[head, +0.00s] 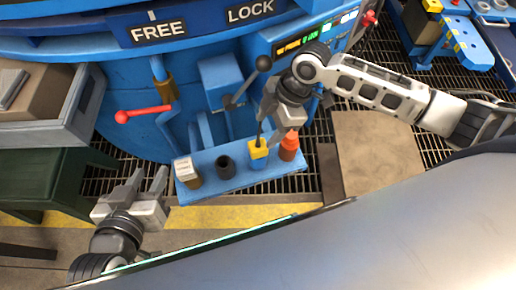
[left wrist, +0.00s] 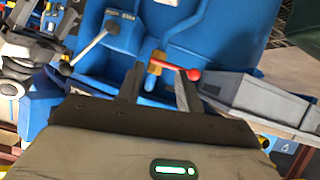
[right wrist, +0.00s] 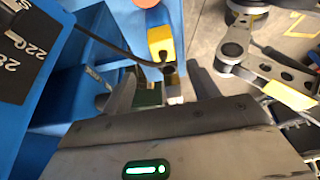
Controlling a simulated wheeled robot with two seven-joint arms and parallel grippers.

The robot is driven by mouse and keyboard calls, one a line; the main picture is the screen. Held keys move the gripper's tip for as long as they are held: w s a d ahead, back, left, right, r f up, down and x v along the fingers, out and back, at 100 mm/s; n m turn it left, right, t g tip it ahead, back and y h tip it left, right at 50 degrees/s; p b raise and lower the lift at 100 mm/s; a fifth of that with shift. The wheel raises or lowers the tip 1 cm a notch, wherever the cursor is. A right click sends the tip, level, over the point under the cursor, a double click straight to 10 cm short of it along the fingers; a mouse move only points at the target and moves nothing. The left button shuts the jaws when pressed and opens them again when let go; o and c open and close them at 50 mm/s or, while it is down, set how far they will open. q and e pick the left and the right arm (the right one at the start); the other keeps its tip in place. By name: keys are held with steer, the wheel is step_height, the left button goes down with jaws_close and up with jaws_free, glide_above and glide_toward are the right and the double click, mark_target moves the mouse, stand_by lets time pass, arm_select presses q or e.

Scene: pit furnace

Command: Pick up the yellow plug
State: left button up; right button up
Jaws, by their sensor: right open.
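The yellow plug (head: 258,153) stands on a small blue shelf (head: 214,189) in the head view, between a black cup and an orange bottle. My left gripper (head: 146,183) is open and empty, left of the shelf.
The black cup (head: 225,166), a white-labelled container (head: 186,172) and the orange bottle (head: 289,147) share the shelf. A red-knobbed lever (head: 145,113) and a grey lever (head: 246,85) stick out of the blue furnace body behind. A grey bin (head: 72,117) stands at left.

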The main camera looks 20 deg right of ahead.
mark_target(259, 145)
steer(key=x, duration=0.3)
steer(key=shift+a+f, duration=0.1)
steer(key=shift+f, duration=0.05)
steer(key=x, duration=0.1)
steer(key=b+x, duration=0.1)
steer(key=x, duration=0.2)
steer(key=shift+s+f+b, duration=0.25)
steer(key=shift+s+b, duration=0.05)
steer(key=shift+b, duration=0.1)
steer(key=shift+f, duration=0.3)
steer(key=c, duration=1.1)
arm_select(q)
steer(key=f, duration=0.2)
steer(key=d+f+g, duration=0.1)
steer(key=shift+w+f, duration=0.25)
steer(key=shift+f, duration=0.15)
